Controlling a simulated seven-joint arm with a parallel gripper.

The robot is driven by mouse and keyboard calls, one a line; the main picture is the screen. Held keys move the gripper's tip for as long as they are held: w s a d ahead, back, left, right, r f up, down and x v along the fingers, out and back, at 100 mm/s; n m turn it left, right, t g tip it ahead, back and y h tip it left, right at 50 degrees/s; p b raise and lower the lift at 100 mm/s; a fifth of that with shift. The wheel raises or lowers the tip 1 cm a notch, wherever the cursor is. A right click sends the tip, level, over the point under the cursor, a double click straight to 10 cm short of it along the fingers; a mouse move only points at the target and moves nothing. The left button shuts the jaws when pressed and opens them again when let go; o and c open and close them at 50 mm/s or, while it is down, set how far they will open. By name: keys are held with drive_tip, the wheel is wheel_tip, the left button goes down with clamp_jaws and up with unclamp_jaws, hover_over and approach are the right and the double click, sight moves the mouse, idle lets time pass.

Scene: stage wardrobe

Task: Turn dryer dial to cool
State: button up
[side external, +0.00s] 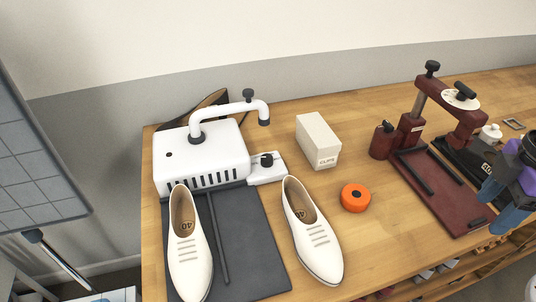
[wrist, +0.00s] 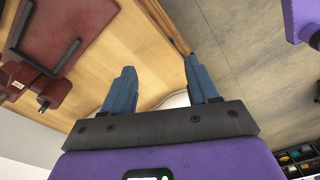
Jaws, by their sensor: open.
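The shoe dryer (side external: 202,155) is a white box with dark vent slots and a bent white pipe, at the left of the table in the side view. Its black dial (side external: 267,160) sits on a small white panel at the box's right side. The dial's markings are too small to read. My gripper (side external: 497,205) is at the far right edge of the side view, by the dark red press and far from the dial. In the wrist view my gripper (wrist: 160,65) has its blue fingers wide apart with nothing between them. The dryer is not seen there.
Two cream shoes (side external: 187,250) (side external: 313,235) stand in front of the dryer, one on a dark mat (side external: 252,245). A white box (side external: 318,140) and an orange roll (side external: 355,198) lie between dryer and press (side external: 440,190). Bare table (side external: 385,240) shows right of the roll.

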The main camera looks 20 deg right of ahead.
drive_tip(key=w+a+r+m+t+y, duration=0.1)
drive_tip(key=w+a+r+m+y, duration=0.1)
drive_tip(key=w+a, duration=1.4)
drive_tip(key=m+t, duration=0.1)
drive_tip(key=t, duration=0.1)
approach(267, 157)
drive_tip(key=shift+y, duration=0.3)
drive_tip(key=x, duration=0.8)
drive_tip(key=shift+w+d+f, duration=0.15)
drive_tip(key=shift+d+f, duration=0.05)
drive_tip(key=shift+f, duration=0.15)
drive_tip(key=c, duration=1)
